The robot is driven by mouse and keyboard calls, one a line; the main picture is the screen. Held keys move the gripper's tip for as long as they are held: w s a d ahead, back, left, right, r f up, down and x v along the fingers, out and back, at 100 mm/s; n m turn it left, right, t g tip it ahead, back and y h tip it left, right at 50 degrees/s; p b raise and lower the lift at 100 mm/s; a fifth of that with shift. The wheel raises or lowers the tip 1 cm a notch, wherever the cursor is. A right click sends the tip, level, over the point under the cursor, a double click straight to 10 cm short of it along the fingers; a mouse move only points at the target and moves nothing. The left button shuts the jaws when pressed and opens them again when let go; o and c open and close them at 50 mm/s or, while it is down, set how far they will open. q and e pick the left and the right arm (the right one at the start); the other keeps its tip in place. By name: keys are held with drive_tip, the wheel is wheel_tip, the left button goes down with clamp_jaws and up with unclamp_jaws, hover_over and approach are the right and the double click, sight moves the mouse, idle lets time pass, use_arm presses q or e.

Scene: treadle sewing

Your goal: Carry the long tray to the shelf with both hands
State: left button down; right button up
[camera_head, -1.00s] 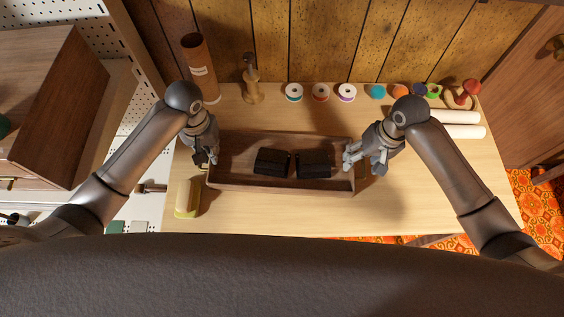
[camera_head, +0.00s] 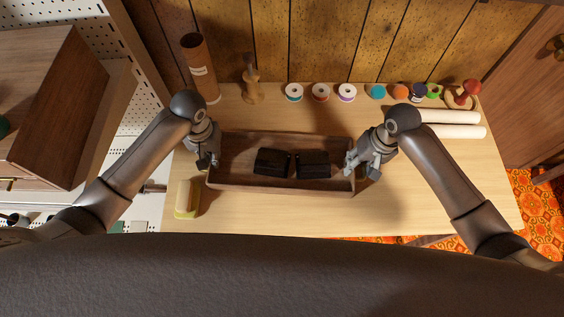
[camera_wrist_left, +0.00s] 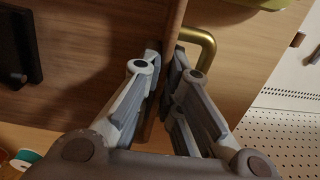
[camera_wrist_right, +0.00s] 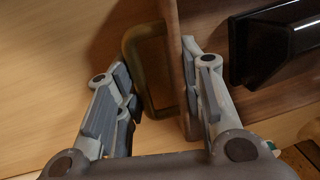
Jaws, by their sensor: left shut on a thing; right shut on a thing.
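The long wooden tray (camera_head: 280,187) lies on the light wood table, with two black blocks (camera_head: 272,162) (camera_head: 313,164) inside it. My left gripper (camera_head: 209,163) is at the tray's left end. In the left wrist view its fingers (camera_wrist_left: 165,65) are shut on the end wall, beside a brass handle (camera_wrist_left: 203,45). My right gripper (camera_head: 355,164) is at the right end. In the right wrist view its fingers (camera_wrist_right: 155,75) lie either side of the end wall and brass handle (camera_wrist_right: 135,65). Which shelf is the task's I cannot tell; a wooden unit (camera_head: 65,110) stands at left.
Several thread spools (camera_head: 320,92) line the table's back edge, with a wooden figure-like stand (camera_head: 251,80) and a brown tube (camera_head: 200,68). White rolls (camera_head: 455,131) lie at right. The table's front is clear.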

clamp_jaws()
use_arm(q)
drive_tip(key=shift+w+r, duration=0.1)
drive_tip(key=shift+r, duration=0.1)
use_arm(e)
drive_tip(key=shift+w+r, duration=0.1)
drive_tip(key=shift+r, duration=0.1)
